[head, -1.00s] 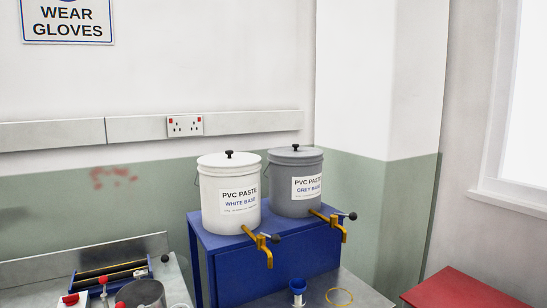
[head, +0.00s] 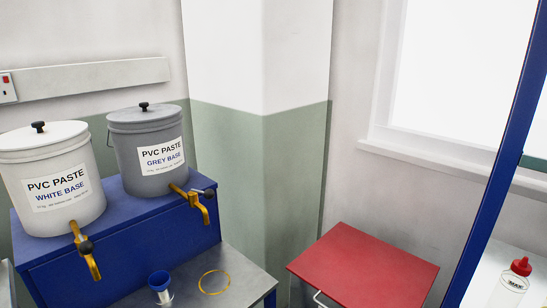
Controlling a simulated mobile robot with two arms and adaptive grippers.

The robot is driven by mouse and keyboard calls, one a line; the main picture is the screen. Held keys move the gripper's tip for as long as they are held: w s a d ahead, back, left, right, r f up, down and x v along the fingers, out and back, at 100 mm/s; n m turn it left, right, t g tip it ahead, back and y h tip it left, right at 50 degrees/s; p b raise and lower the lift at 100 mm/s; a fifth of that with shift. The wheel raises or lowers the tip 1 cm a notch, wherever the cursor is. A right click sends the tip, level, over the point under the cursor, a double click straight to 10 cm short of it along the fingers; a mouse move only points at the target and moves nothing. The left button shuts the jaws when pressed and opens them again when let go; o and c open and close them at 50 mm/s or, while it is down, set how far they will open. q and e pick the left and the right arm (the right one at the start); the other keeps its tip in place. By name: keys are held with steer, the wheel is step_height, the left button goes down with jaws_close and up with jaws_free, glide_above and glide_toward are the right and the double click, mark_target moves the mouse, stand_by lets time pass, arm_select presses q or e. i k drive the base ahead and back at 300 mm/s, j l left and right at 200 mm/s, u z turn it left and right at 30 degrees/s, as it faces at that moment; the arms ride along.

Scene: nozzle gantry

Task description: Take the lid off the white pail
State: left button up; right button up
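The white pail (head: 60,205) stands on a blue stand at the left of the head view, labelled PVC PASTE WHITE BASE. Its white lid (head: 62,134) with a black knob (head: 39,127) sits on top of it. A brass tap (head: 84,250) with a dark knob sticks out at its lower front. Neither of my grippers shows in the head view.
The grey pail (head: 120,153) with its grey lid (head: 150,112) stands close behind and right of the white one. A red-topped cabinet (head: 363,268) stands right. A blue post (head: 499,170) rises beyond.

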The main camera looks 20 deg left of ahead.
mark_target(40, 133)
steer(key=i+u, duration=0.15)
steer(key=u, duration=0.25)
steer(key=i+l+u, duration=0.1)
steer(key=u, duration=0.3)
steer(key=i+l+u, duration=0.2)
steer(key=u, duration=0.25)
